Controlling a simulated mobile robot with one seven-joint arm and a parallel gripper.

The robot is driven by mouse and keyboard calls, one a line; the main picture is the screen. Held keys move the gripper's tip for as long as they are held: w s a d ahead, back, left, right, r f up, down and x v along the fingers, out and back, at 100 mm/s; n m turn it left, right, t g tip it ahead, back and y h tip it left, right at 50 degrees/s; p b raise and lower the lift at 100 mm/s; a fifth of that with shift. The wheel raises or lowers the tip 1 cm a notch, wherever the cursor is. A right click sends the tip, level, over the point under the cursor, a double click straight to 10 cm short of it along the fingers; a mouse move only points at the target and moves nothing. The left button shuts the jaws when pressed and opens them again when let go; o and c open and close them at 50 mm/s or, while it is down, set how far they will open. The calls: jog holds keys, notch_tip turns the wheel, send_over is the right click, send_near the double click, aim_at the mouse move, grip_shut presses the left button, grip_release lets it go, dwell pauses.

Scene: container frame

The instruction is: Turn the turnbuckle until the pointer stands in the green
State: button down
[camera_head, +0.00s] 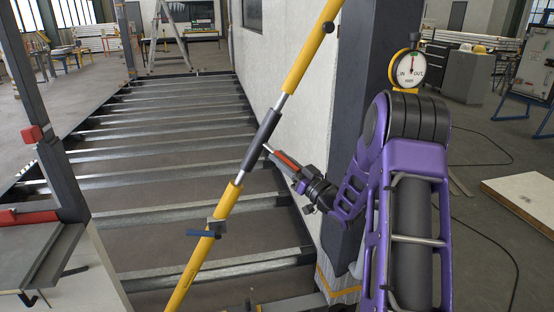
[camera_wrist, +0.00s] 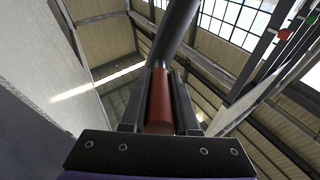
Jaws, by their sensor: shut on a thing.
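The turnbuckle (camera_head: 262,140) is a dark sleeve in the middle of a slanted yellow brace (camera_head: 305,62), with bare metal rods at both ends. A side handle with a red grip (camera_head: 286,159) sticks out from the sleeve to the lower right. My gripper (camera_head: 283,157) is shut around this grip. In the wrist view the red grip (camera_wrist: 159,98) lies between both fingers, and the dark sleeve (camera_wrist: 178,30) crosses beyond it.
A dark post (camera_head: 372,60) and white wall panel (camera_head: 290,110) stand close right of the brace. Steel floor joists (camera_head: 160,170) lie behind it. A bench (camera_head: 40,255) is at left.

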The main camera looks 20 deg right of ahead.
jog(key=shift+w+d+n+g+y, duration=0.2)
jog(key=shift+n+y, duration=0.15)
jog(key=shift+y, duration=0.15)
jog(key=shift+w+d+n+g+y, duration=0.1)
jog(key=shift+d+n+y, duration=0.05)
jog(key=shift+n+y, duration=0.3)
jog(key=shift+y, duration=0.25)
jog(key=c, duration=0.7)
grip_release()
jog(key=shift+f, duration=0.1)
jog(key=v, duration=1.7)
jog(key=shift+s, duration=0.25)
jog(key=shift+w, duration=0.1)
